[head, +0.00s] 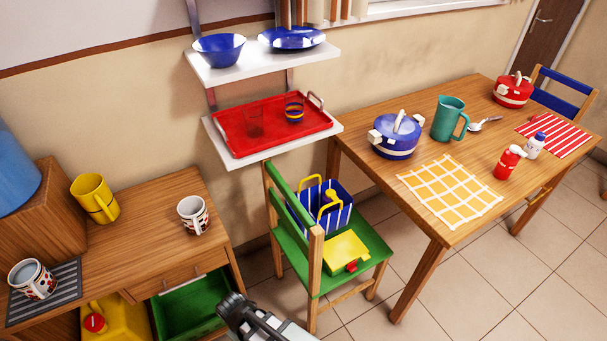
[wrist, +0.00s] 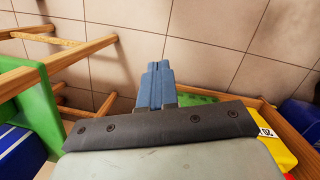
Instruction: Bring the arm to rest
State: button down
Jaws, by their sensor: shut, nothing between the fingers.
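My gripper (head: 236,306) shows at the bottom of the head view, in front of the cabinet's open green drawer and left of the green chair. In the wrist view its blue-grey fingers (wrist: 155,86) are pressed together with nothing between them. It points down toward the tiled floor. My gripper appears apart from the furniture, though its exact distance to the drawer cannot be told.
The green chair (head: 362,249) holds a striped basket (head: 338,219) and a yellow box (head: 346,252). The green drawer (head: 190,304) stands open under the wooden cabinet (head: 150,215). The dining table (head: 350,150) is at right. Tiled floor (head: 365,325) is free between chair and table.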

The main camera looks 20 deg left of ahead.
jog(key=w+d+f+m+g, duration=0.2)
jog(key=d+f+m, duration=0.1)
jog(key=d, duration=0.7)
jog(key=w+d+f+m+g, duration=0.1)
jog(key=w+d+f+m, duration=0.15)
jog(key=d, duration=0.75)
jog(key=s+d+f+m+g, duration=0.1)
jog(key=s+d+m, duration=0.1)
jog(key=d, duration=0.5)
jog(key=s+d+f+m+g+y, duration=0.1)
jog(key=d+f+m, duration=0.1)
jog(key=d, duration=0.5)
jog(key=s+d+f+m+g+y, duration=0.1)
jog(key=s+d+m, duration=0.1)
jog(key=d, duration=0.5)
jog(key=shift+s+f+m, duration=0.3)
jog(key=shift+f+m, duration=0.1)
jog(key=shift+m, duration=0.35)
